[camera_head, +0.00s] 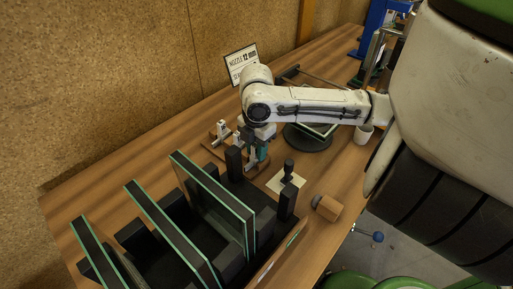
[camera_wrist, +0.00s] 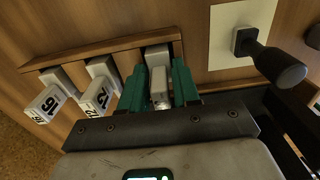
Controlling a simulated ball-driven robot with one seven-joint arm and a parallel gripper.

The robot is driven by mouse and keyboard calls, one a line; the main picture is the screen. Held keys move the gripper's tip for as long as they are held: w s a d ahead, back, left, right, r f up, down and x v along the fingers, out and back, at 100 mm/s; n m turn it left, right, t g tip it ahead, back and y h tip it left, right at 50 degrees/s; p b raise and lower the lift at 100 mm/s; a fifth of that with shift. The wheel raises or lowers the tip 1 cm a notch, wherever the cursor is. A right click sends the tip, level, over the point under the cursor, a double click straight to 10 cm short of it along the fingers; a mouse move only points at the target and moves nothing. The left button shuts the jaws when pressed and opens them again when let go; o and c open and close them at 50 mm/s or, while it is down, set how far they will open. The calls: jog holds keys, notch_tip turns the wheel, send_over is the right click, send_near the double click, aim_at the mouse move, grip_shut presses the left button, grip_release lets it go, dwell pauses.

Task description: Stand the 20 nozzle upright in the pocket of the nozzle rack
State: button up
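The 20 nozzle (camera_wrist: 159,78), a pale piece whose number does not show, stands between the teal fingers of my gripper (camera_wrist: 159,88). The fingers lie close against both its sides. Its far end is at the right-hand pocket of the wooden nozzle rack (camera_wrist: 118,43); how deep it sits is hard to tell. Two other nozzles, marked 12 (camera_wrist: 98,92) and 16 (camera_wrist: 48,101), stand in the rack to the left. In the head view my gripper (camera_head: 259,152) points down at the right end of the rack (camera_head: 214,143), partly hidden behind a black post.
A black frame with green-edged glass panes (camera_head: 174,234) fills the front left of the bench. A black-handled tool (camera_head: 288,171) stands on a pale card, right of my gripper. A wooden block (camera_head: 327,207) lies near the bench edge. A nozzle sign (camera_head: 241,64) stands behind.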

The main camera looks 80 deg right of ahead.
jog(key=o, duration=0.4)
jog(key=shift+o, duration=0.2)
notch_tip(320, 180, up, 11)
jog(key=shift+f, duration=0.1)
dwell(0.3)
dwell(0.6)
